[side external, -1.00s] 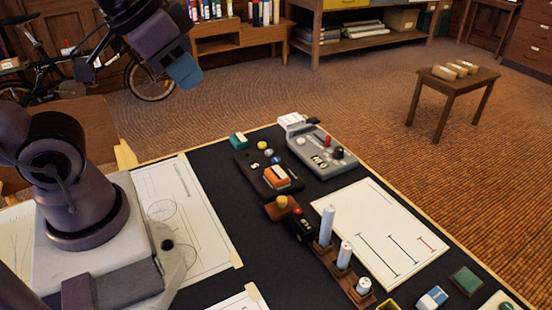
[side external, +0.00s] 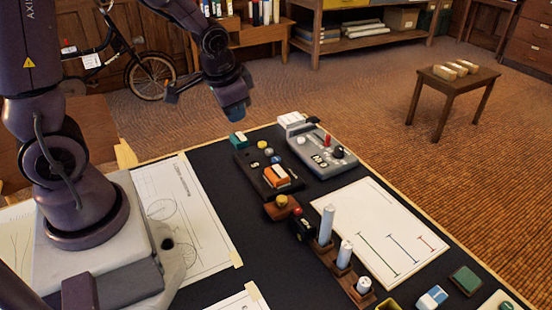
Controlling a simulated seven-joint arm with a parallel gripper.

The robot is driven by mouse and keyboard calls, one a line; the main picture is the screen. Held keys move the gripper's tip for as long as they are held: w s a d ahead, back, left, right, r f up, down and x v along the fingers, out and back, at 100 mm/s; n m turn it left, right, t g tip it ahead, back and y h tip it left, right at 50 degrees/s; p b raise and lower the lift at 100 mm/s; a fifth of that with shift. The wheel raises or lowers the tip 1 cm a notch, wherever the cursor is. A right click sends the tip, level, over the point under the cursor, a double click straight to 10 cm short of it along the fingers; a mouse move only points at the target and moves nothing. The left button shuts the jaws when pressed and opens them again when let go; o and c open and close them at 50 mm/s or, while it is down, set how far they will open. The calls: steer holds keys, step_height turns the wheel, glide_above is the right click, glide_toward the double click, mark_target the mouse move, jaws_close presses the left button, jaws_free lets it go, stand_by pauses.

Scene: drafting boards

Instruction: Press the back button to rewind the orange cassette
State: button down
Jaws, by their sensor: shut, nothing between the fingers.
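The orange cassette (side external: 277,176) sits in a dark player (side external: 250,165) on the black drafting table. Small round buttons, one yellow (side external: 262,144) and one bluish (side external: 275,160), show on the player's far part; I cannot tell which is the back button. A larger yellow button (side external: 282,201) sits on a brown block just in front of the player. My gripper (side external: 236,114) is shut and empty, pointing down in the air above and behind the player's far end. It touches nothing.
A grey control box (side external: 321,152) with a red lever stands right of the player. A green and white block (side external: 238,139) lies at the player's far end. A wooden stand with white cylinders (side external: 326,226) is nearer.

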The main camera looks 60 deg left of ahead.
steer(key=w+a+f+m+t, duration=0.35)
steer(key=w+a+f, duration=0.2)
steer(key=f, duration=0.35)
step_height(320, 180, up, 2)
steer(key=m+t+h, duration=0.1)
steer(key=m+t, duration=0.2)
steer(key=m, duration=0.1)
glide_above(277, 160)
steer(key=shift+s+r, duration=0.1)
steer(key=shift+r, duration=0.1)
steer(key=shift+f, duration=4.45)
steer(key=shift+f, duration=0.1)
steer(key=shift+f, duration=0.3)
